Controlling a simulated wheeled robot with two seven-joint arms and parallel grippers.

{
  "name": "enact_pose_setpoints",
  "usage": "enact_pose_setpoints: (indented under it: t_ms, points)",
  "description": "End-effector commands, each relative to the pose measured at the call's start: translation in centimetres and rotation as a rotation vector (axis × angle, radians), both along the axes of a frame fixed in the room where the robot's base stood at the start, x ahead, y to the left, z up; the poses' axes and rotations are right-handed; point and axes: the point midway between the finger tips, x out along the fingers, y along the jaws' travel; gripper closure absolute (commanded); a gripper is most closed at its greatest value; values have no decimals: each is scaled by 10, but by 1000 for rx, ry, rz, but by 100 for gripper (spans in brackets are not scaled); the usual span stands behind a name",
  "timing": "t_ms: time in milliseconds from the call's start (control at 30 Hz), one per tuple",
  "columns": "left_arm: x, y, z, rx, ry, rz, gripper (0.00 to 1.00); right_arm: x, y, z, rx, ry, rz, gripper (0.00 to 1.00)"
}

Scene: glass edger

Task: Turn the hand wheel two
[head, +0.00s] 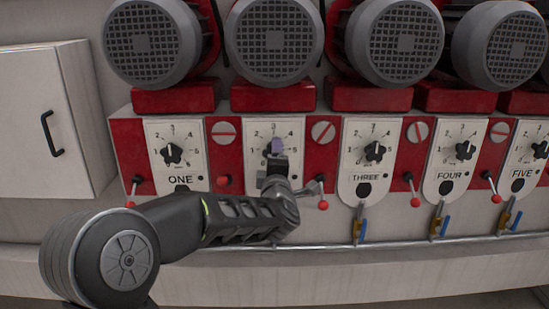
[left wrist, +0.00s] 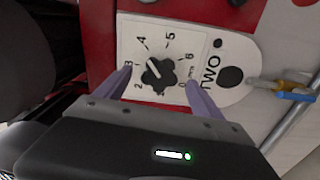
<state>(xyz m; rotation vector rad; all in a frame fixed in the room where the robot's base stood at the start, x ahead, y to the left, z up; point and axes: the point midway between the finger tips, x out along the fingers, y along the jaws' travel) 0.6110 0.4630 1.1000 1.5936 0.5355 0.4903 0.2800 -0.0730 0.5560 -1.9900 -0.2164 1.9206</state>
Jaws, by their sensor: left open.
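The hand wheel two is a small black lobed knob with a white pointer line, on a white dial plate marked TWO. In the left wrist view the knob (left wrist: 158,74) sits between and just beyond the fingertips of my open left gripper (left wrist: 158,82). Its pointer is between 3 and 4. In the head view my left gripper (head: 276,150) is in front of dial plate two (head: 259,133) and hides most of the knob and the label. My right gripper is not in view.
Similar knobs sit at plates ONE (head: 172,153), THREE (head: 374,151), FOUR (head: 465,150) and FIVE (head: 540,149). Red-balled levers (head: 323,205) and blue-handled valves (head: 361,228) stick out below. Motors (head: 273,42) stand above. A white cabinet (head: 50,120) is at left.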

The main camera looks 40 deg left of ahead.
Motion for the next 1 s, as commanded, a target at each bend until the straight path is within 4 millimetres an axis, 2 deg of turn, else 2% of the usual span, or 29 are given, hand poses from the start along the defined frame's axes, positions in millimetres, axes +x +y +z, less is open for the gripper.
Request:
enact_pose_setpoints:
  t_ms: [100, 300, 867, 933, 1000]
  points:
    - [-14, -10, 0, 0, -1, 1, 22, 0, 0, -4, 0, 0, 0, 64]
    - [-21, -16, 0, 1, 1, 1, 22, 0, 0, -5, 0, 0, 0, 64]
    - [-20, -16, -1, 15, 15, -2, 22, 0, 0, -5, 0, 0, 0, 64]
    - [-17, -21, -4, 54, 56, -27, 22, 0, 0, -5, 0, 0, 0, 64]
    - [-11, -37, -17, 135, 145, -98, 22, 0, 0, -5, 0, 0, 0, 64]
